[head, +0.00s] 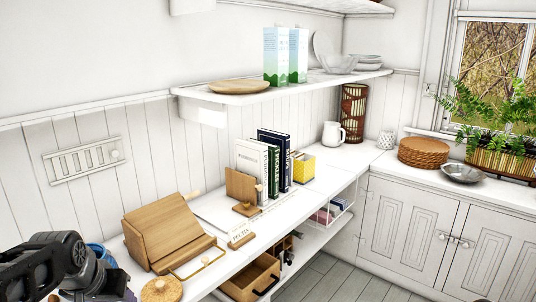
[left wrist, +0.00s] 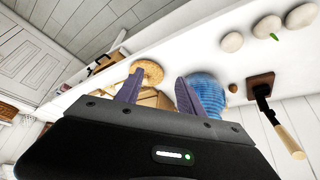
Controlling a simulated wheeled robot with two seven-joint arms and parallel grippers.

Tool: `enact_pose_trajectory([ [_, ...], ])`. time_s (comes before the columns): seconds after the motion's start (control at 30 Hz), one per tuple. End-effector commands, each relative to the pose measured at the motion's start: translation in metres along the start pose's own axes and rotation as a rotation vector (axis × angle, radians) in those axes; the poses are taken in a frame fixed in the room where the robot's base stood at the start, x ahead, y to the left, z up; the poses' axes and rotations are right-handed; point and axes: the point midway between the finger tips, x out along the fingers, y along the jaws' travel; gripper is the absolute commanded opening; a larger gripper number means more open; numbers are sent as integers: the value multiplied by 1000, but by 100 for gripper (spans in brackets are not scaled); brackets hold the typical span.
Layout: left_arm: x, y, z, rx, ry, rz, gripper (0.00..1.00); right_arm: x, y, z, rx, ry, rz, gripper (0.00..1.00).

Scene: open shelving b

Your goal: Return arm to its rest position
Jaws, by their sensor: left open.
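My left arm (head: 45,265) comes in at the lower left corner of the head view, dark and folded close to the counter's near end. My left gripper (left wrist: 157,92) shows in the left wrist view with its two purple-grey fingers apart and nothing held between them. Beyond the fingers are a round tan lid-like piece (left wrist: 147,71) and a blue ribbed vessel (left wrist: 208,84); the fingers partly overlap both in the picture, and I cannot tell the gap. My right gripper is in neither view.
The counter holds a wooden stand (head: 165,232), upright books (head: 272,158), a yellow box (head: 303,167) and a white pitcher (head: 333,134). A wall shelf (head: 215,98) overhangs it. A dark-bladed tool with wooden handle (left wrist: 290,142) lies near the vessel. The floor (head: 345,277) is clear.

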Motion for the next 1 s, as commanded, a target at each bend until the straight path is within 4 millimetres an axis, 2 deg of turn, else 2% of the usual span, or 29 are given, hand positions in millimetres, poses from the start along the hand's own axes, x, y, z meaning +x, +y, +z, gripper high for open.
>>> enact_pose_trajectory([
  [0.17,8,2,-17,-24,93,13,45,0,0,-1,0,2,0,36],
  [0.27,23,5,-22,-51,135,34,45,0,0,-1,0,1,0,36],
  [0.43,73,25,-19,-105,176,108,45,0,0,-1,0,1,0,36],
  [0.57,119,51,-1,-147,169,172,45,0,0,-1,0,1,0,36],
  [0.67,158,78,25,-179,141,222,45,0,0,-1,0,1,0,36],
  [0.77,201,116,70,-207,79,273,45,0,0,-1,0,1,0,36],
  [0.87,238,156,133,-221,-12,311,45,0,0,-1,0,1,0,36],
  [0.9,249,171,160,-221,-54,321,45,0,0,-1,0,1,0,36],
  [0.97,261,191,203,-212,-123,331,45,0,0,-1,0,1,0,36],
  [1.0,266,202,232,-201,-171,337,45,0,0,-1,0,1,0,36],
])
